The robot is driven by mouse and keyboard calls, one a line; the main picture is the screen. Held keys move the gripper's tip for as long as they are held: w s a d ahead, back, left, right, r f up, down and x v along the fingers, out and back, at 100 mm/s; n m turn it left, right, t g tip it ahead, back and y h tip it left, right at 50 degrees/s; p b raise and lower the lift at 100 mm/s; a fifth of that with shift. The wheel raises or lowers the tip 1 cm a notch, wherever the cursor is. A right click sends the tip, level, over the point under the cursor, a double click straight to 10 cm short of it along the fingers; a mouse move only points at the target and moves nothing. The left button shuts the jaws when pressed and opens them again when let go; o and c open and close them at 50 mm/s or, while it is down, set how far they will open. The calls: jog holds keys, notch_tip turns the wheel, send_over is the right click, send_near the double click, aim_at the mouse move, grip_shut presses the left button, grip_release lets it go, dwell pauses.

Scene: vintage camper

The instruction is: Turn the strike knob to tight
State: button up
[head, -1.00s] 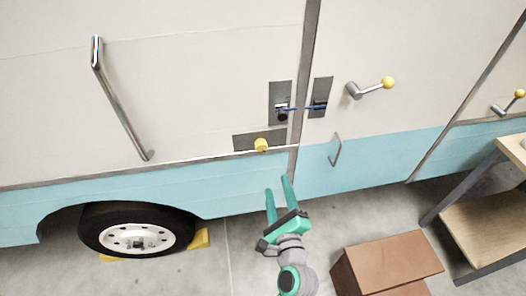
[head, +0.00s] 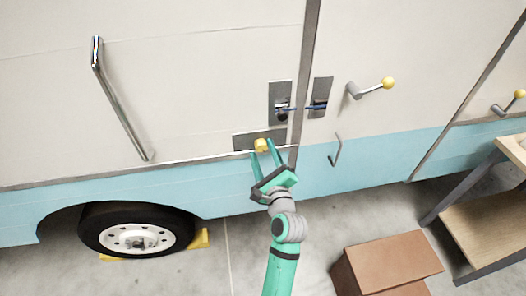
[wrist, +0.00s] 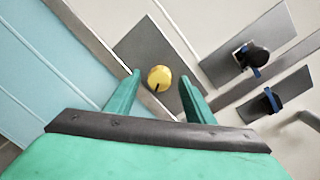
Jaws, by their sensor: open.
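The strike knob (head: 261,145) is a small yellow round knob on a dark grey plate (head: 241,142) low on the camper's cream wall. In the wrist view the yellow knob (wrist: 159,78) carries a short dark mark on its face, pointing toward the bottom of the picture. My gripper (head: 264,148) is open, with its green fingers pointing at the knob. In the wrist view my gripper (wrist: 161,80) shows one finger on each side of the knob, with gaps between. I cannot tell whether the fingertips reach past the knob's face. No tight marking is readable.
Two latch plates (head: 280,103) (head: 320,98) with a blue link sit above right of the knob. A yellow-tipped lever (head: 370,88) and a small handle (head: 336,150) are further right. Brown boxes (head: 390,262) and a wooden-topped table (head: 490,220) stand at lower right.

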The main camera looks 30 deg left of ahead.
jog(key=shift+w+a, duration=0.35)
jog(key=c, duration=1.1)
jog(key=shift+o, duration=0.2)
